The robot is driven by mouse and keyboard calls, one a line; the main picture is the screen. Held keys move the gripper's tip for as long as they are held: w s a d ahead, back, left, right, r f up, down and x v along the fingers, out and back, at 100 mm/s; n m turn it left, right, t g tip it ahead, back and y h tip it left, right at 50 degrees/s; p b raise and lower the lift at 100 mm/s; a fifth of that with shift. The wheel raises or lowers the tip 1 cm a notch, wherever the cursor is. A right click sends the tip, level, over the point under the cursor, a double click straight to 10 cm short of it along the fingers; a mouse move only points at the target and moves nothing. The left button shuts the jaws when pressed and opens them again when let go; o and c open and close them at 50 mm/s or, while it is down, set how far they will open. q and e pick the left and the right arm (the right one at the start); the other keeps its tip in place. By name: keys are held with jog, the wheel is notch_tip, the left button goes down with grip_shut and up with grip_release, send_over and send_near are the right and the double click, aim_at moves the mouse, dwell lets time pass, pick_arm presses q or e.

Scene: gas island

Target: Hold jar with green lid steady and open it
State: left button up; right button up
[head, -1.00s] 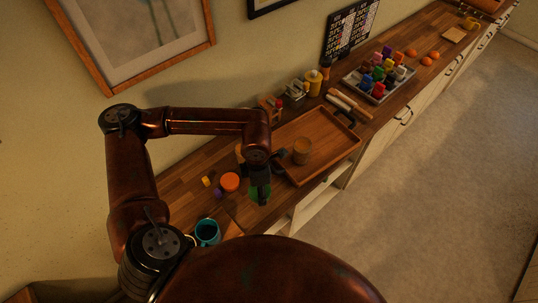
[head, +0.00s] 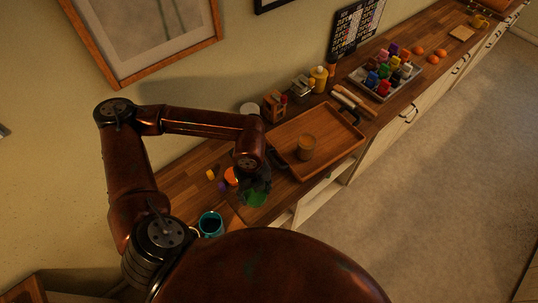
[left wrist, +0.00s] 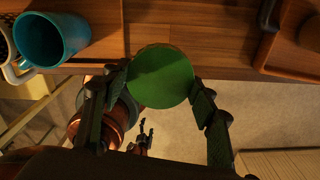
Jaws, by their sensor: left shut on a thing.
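A round green lid (left wrist: 162,77) lies between the fingers of my left gripper (left wrist: 164,92) in the left wrist view. It shows as a green patch (head: 256,199) at the end of my left arm in the head view, over the counter's front edge. The left gripper is shut on it. Whether a jar body is under the lid is hidden. A small dark gripper (left wrist: 141,138), seemingly my right one, shows far below in the left wrist view, apart from the lid. It is too small to tell its opening.
A wooden tray (head: 330,124) holds a brownish jar (head: 306,148). A teal mug (head: 210,224) stands near the counter's front. An orange round thing (head: 231,176) is beside my gripper. A rack of colourful items (head: 386,76) stands farther along the counter. The floor (head: 450,180) is open.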

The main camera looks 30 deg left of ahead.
pick_arm(q)
jog(key=w+a+f, duration=0.2)
jog(key=w+f, duration=0.1)
jog(key=w+a+f+p, duration=0.1)
jog(key=w+a+f, duration=0.1)
jog(key=w+f, duration=0.1)
jog(key=w+a+f+p, duration=0.1)
jog(key=w+a+f, duration=0.2)
jog(key=w, duration=0.2)
jog(key=shift+w+a+f, duration=0.15)
jog(key=shift+w+f, duration=0.05)
jog(key=shift+f, duration=0.1)
notch_tip(320, 180, down, 3)
jog(key=shift+w+p, duration=0.1)
jog(key=shift+p, duration=0.5)
jog(key=shift+f, duration=0.15)
jog(key=shift+f, duration=0.1)
jog(key=o, duration=1)
